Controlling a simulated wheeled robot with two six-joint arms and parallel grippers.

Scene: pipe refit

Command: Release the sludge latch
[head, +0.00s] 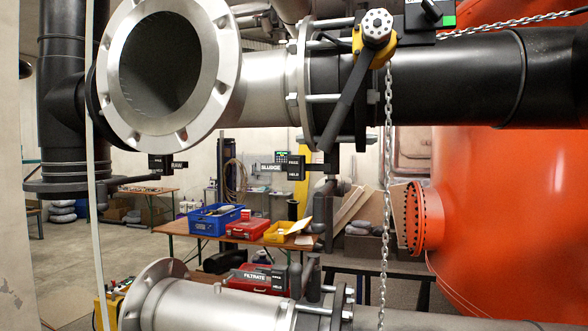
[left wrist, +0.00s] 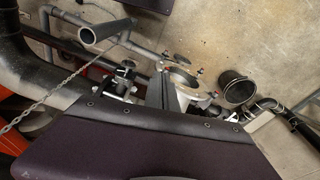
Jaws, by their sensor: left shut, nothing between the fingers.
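The black SLUDGE label (head: 271,167) hangs below the upper pipe in the head view. Beside it is a small dark block (head: 295,167) with two plates marked FREE and HELD. A dark bar runs right from this block to a short stem under the pipe. I cannot tell which position the latch is in. No gripper shows in the head view. In the left wrist view my left gripper's dark fingers (left wrist: 161,92) are together and empty, above a blurred jumble of pipes and fittings. My right gripper is in no view.
An open steel pipe flange (head: 222,75) fills the upper left. A yellow-and-grey handled fitting (head: 372,45) and a hanging chain (head: 387,190) are near the SLUDGE label. The FILTRATE pipe (head: 215,308) lies below. A large orange tank (head: 510,200) stands right.

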